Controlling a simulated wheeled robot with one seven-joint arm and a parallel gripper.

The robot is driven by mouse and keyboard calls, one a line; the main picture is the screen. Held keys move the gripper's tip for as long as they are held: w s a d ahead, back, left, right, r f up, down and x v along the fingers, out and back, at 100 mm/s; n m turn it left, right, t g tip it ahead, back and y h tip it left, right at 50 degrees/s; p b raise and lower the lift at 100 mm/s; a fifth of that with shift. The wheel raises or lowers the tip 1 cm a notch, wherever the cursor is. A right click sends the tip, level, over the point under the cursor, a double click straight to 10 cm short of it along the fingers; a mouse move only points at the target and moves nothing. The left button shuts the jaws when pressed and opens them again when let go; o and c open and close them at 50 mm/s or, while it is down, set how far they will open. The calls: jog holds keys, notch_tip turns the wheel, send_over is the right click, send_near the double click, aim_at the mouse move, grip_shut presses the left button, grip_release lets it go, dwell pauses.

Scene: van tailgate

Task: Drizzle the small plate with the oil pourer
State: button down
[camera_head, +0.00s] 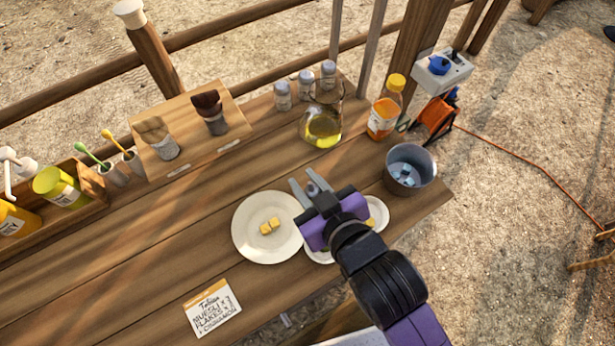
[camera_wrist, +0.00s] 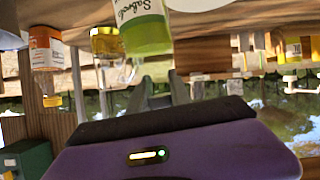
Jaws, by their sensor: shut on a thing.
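My gripper (camera_head: 309,180) is shut on what appears to be the oil pourer. In the wrist view a labelled bottle of green liquid (camera_wrist: 148,28) sits right at the fingertips, its far end cut off by the frame. The head view does not show the grip on it clearly. A clear glass vessel with yellow-green liquid (camera_head: 322,128) shows beyond the fingertips; I cannot tell whether it is the same bottle. A white plate with yellow cubes (camera_head: 247,234) lies left of my gripper. A second white plate (camera_head: 379,211) is mostly hidden under my gripper; I cannot tell which is smaller.
An orange bottle with a yellow cap (camera_head: 385,108) and a metal bucket (camera_head: 421,166) stand at the right. Several grey shakers (camera_head: 305,84) line the back. A wooden holder with brushes (camera_head: 190,140) is at back left, and a note card (camera_head: 212,307) lies at the front.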

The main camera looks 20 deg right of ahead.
jog(key=n+g+h+p, duration=0.1)
jog(key=n+h+p, duration=0.1)
jog(key=n+g+h+b, duration=0.2)
jog(key=n+h+b, duration=0.1)
jog(key=n+h, duration=0.25)
send_over(297, 214)
jog(key=shift+m+h, duration=0.35)
jog(key=f, duration=0.7)
jog(key=shift+w+a+f, duration=0.15)
jog(key=shift+a+f, duration=0.15)
jog(key=shift+a, duration=0.05)
jog(key=shift+f+n+h+p, duration=0.1)
jog(key=shift+n+h+p, duration=0.45)
jog(key=shift+p, duration=0.35)
jog(key=shift+d+f+n+h+p, duration=0.15)
jog(key=shift+f+n+h+p, duration=0.1)
jog(key=shift+f+n+h, duration=0.45)
jog(key=shift+d+f+n+h+p, duration=0.2)
jog(key=shift+f+n+h, duration=0.3)
jog(key=shift+h, duration=0.35)
jog(key=shift+r, duration=0.1)
